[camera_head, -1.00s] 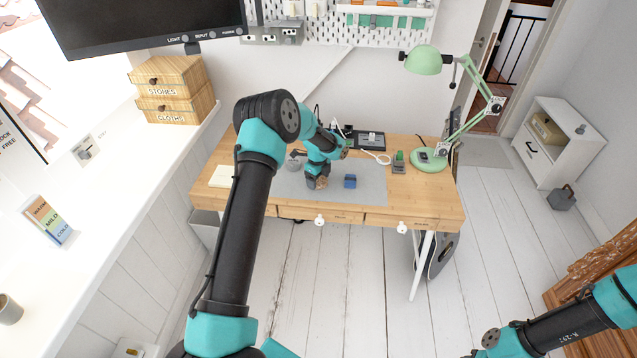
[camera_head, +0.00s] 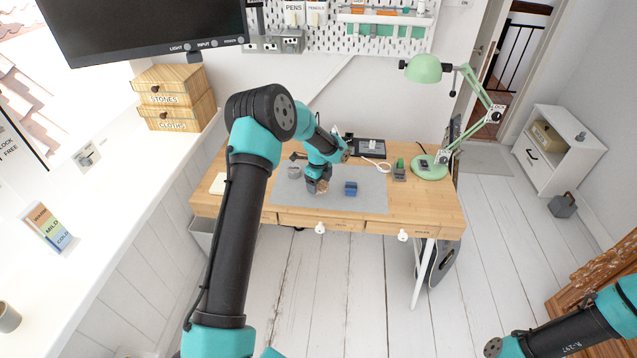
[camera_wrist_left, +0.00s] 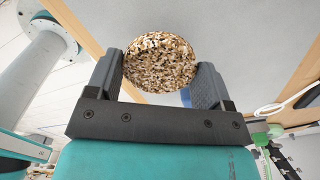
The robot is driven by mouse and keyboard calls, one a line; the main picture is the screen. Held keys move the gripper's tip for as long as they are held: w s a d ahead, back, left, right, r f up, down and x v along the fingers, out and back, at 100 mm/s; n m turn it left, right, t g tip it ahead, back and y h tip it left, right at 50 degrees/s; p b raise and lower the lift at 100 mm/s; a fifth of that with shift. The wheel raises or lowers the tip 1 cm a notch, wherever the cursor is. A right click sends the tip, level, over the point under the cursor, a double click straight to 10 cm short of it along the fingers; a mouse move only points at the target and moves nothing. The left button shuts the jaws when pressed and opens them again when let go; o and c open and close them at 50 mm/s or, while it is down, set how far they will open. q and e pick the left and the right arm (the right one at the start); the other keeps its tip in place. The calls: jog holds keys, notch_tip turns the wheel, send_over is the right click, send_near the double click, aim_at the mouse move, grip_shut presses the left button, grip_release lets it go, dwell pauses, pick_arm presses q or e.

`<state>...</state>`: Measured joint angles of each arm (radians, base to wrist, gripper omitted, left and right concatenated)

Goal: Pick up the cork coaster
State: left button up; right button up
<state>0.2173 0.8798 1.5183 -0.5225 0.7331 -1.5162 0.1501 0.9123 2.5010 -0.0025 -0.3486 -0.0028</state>
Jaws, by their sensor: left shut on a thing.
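The cork coaster (camera_wrist_left: 160,62) is a round, speckled brown disc. In the left wrist view it sits between the two fingers of my left gripper (camera_wrist_left: 160,80), which is shut on it. In the head view my left gripper (camera_head: 318,186) is over the grey mat on the desk, and a small brown edge of the coaster shows at its tip. I cannot tell how far the coaster is above the mat. My right arm shows at the lower right of the head view, but its gripper is out of the picture.
A blue block (camera_head: 351,188) stands on the grey mat (camera_head: 365,202), just right of my left gripper. A grey round thing (camera_head: 294,172) is to its left. A green lamp (camera_head: 429,166) stands at the desk's right. The mat's right part is clear.

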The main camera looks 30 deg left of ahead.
pick_arm(q)
jog(key=s+d+r, duration=0.1)
jog(key=s+d, duration=0.6)
jog(key=s, duration=0.5)
jog(key=shift+d+r, duration=0.2)
